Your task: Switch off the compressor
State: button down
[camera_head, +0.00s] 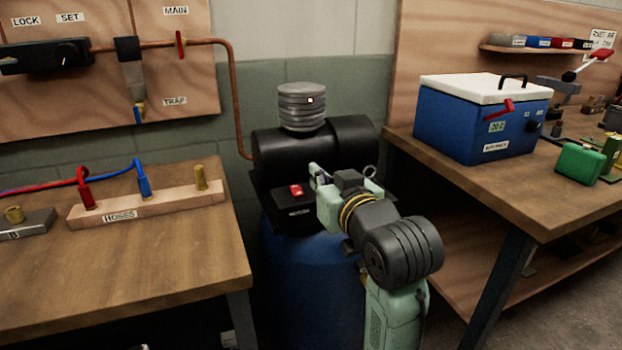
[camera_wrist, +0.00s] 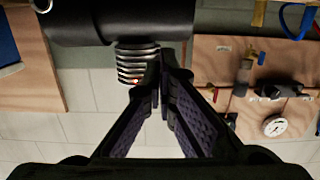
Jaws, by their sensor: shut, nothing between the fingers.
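The compressor has a blue tank (camera_head: 310,285), a black motor body (camera_head: 290,148) and a ribbed grey cylinder (camera_head: 303,105) on top. On its front is a black switch box (camera_head: 293,208) with a small red switch (camera_head: 296,190). My gripper (camera_head: 316,173) is shut and empty, just right of the red switch and close to it; I cannot tell if they touch. In the wrist view, which looks upside down, the shut fingers (camera_wrist: 163,72) show in front of the motor body (camera_wrist: 120,20) and ribbed cylinder (camera_wrist: 136,62). The switch is not visible there.
A wooden bench (camera_head: 150,250) with a hose rack (camera_head: 150,203) stands left. A bench (camera_head: 470,190) with a blue cooler (camera_head: 480,125) stands right. A copper pipe (camera_head: 236,105) runs down the wall behind the compressor. A panel with a gauge (camera_wrist: 275,126) shows in the wrist view.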

jog(key=p, duration=0.2)
send_over(303, 192)
jog(key=s, duration=0.1)
jog(key=shift+s+d+f, duration=0.1)
jog(key=shift+f, duration=0.35)
jog(key=f, duration=0.1)
jog(key=w+f, duration=0.1)
jog(key=f, duration=0.1)
jog(key=shift+f, duration=0.6)
jog(key=shift+r+p, duration=0.1)
jog(key=shift+p, duration=0.35)
